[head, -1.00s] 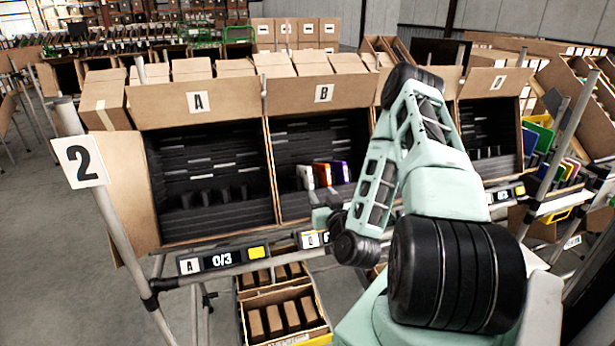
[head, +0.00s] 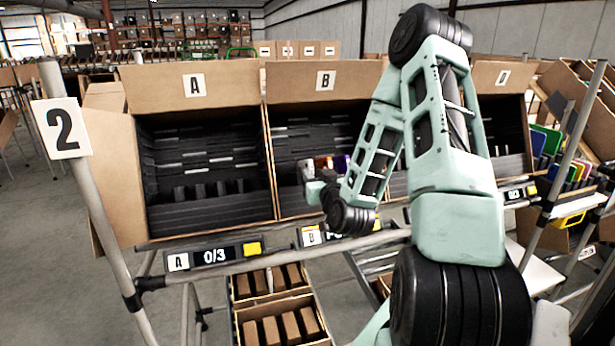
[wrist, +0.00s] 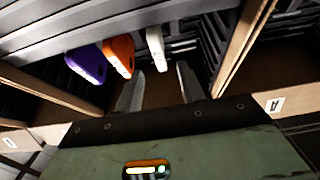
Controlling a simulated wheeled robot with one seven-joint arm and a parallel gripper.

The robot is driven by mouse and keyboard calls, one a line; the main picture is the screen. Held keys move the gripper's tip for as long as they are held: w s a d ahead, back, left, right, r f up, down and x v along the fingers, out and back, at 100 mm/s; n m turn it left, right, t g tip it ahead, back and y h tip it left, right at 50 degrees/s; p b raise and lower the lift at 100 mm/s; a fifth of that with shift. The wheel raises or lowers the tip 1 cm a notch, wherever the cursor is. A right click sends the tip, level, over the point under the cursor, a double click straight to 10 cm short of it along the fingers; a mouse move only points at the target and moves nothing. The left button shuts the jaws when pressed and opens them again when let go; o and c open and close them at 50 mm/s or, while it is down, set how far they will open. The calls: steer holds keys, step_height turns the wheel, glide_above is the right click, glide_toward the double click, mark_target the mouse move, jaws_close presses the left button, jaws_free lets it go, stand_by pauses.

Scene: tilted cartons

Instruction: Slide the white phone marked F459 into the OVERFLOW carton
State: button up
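A white phone (wrist: 155,42) stands in carton B (head: 322,82), beside an orange phone (wrist: 119,55) and a purple phone (wrist: 86,64). The mark F459 cannot be read. The white phone shows small in the head view (head: 306,166), partly covered by my gripper. My gripper (wrist: 160,82) is open and empty, its two fingers apart inside the mouth of carton B. The white phone is ahead of the fingertips, roughly in line with the gap, and no contact shows. No carton in view carries a readable OVERFLOW label.
Carton A (head: 190,80) to the left shows only black dividers. Carton D (head: 500,78) stands right, partly behind my arm. Cardboard walls flank carton B's opening. A rail with displays (head: 213,256) runs below, above trays of brown boxes (head: 282,325).

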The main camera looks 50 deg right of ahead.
mark_target(307, 163)
steer(key=shift+f+b, duration=0.3)
steer(key=shift+b, duration=0.2)
steer(key=x, duration=0.2)
steer(key=p+x, duration=0.1)
steer(key=x, duration=0.1)
steer(key=p+x, duration=0.1)
steer(key=x, duration=0.2)
steer(key=shift+w+r, duration=0.15)
steer(key=shift+r, duration=0.25)
steer(key=shift+w+d+f+p, duration=0.1)
steer(key=shift+w+d+p, duration=0.3)
steer(key=shift+w, duration=0.25)
jaws_close()
steer(key=c, duration=0.6)
jaws_free()
steer(key=shift+c, duration=0.2)
jaws_close()
steer(key=shift+s, duration=0.1)
